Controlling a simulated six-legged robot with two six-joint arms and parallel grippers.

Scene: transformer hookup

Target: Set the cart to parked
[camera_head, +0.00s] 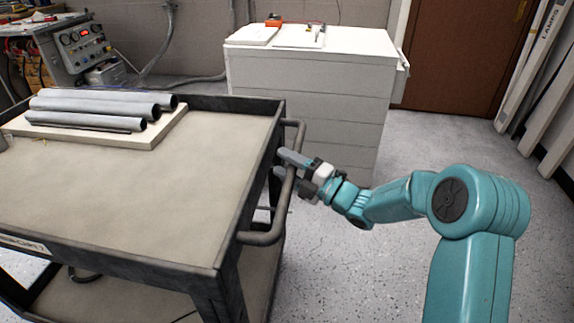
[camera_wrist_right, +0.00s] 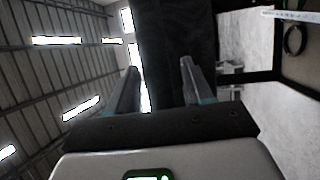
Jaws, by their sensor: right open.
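The cart (camera_head: 205,172) stands at the left in the head view, with a beige top, a dark raised rim and a lower shelf. Its dark tubular handle (camera_head: 268,237) sticks out from the right end. My right gripper (camera_head: 281,163) is open at the handle, its fingers pointing left toward the cart's end. I cannot tell whether it touches the bar. In the right wrist view the two fingers (camera_wrist_right: 160,85) are apart, with a dark upright surface beyond and between them. My left gripper is not in view.
Several grey pipes (camera_head: 100,105) lie on a pale board on the cart's far left. A white drawer cabinet (camera_head: 310,95) stands behind the cart's right end. A control panel (camera_head: 80,45) is at the back left. Open speckled floor (camera_head: 400,150) lies to the right, with pale boards against the wall.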

